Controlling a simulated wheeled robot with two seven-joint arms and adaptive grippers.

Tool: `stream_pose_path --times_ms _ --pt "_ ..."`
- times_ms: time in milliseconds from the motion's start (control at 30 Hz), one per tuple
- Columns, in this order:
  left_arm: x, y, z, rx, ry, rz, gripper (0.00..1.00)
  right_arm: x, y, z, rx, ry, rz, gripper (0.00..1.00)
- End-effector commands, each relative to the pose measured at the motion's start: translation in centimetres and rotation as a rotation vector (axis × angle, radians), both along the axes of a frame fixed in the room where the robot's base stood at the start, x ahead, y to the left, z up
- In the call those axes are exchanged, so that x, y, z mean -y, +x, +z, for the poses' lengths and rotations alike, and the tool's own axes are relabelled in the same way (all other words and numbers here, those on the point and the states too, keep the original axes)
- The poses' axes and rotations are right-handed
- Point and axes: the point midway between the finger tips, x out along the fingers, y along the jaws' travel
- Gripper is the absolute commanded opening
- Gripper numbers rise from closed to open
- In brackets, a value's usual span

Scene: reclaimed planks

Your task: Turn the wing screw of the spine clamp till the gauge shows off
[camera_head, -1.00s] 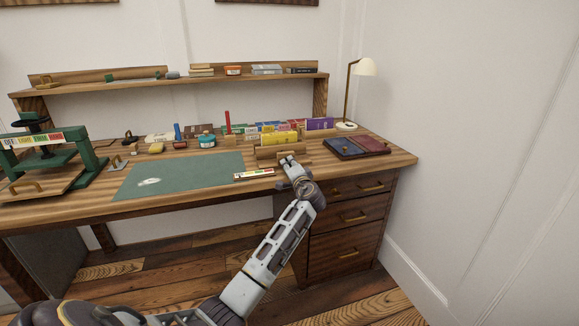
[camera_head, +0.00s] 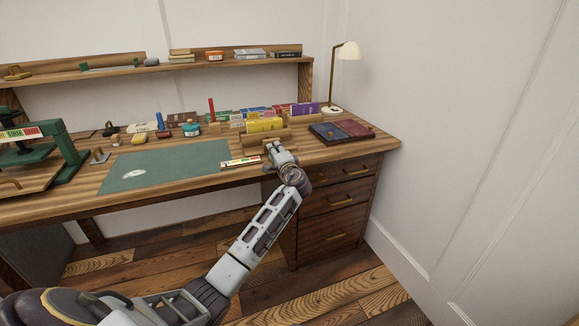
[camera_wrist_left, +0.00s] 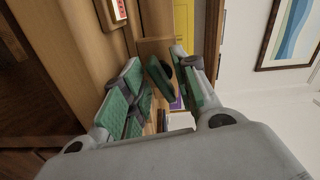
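The wooden spine clamp (camera_head: 254,140) stands near the desk's front edge, beside a yellow book (camera_head: 264,125). A gauge strip (camera_head: 240,162) with white, yellow, green and red parts lies at its front left; its red end shows in the left wrist view (camera_wrist_left: 119,9). I cannot read which field it marks. My left gripper (camera_head: 273,146) is at the clamp's front. In the left wrist view its green-padded fingers (camera_wrist_left: 165,88) stand apart, with a dark green piece (camera_wrist_left: 159,77), apparently the wing screw, between them. No firm grip on it shows. My right gripper is out of view.
A green mat (camera_head: 165,165) lies left of the clamp. Several books stand behind. A green press (camera_head: 68,150) is at the far left. A wall bounds the right.

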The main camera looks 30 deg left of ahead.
Motion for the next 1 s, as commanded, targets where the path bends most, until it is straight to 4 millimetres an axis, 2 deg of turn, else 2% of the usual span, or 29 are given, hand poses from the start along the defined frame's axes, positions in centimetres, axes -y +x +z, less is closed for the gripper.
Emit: stream_pose_path --times_ms 500,1000 --pt "-0.1 0.0 0.4 -0.244 0.21 0.001 0.31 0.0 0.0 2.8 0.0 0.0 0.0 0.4" --pt "0.0 0.0 0.4 -0.488 0.418 0.0 0.31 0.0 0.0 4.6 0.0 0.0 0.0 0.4"
